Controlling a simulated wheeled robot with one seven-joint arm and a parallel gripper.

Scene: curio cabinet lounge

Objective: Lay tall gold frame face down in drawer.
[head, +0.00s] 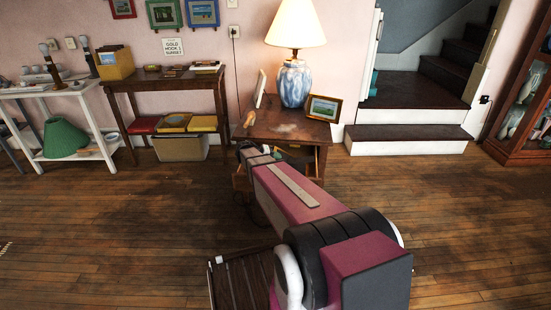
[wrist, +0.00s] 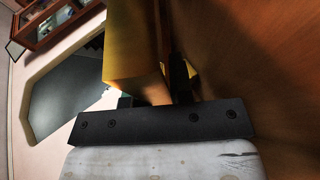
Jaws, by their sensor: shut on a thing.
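In the wrist view my gripper (wrist: 155,97) is shut on a thick gold-yellow piece (wrist: 132,48), which looks like the tall gold frame seen close up along its edge. Its picture face is not in view. A brown wooden surface (wrist: 255,60) lies close on the right of it. In the head view my arm hides the gripper and most of the front of the small wooden side table (head: 285,128). Wooden parts (head: 241,182) show beside my arm below the tabletop, perhaps the drawer; its inside is hidden.
On the table stand a lamp (head: 294,83), a small gold landscape frame (head: 324,108) and a pale leaning frame (head: 260,88). A tan object (head: 249,119) lies at its left edge. Stairs (head: 412,95) and a glass cabinet (head: 525,110) are at right.

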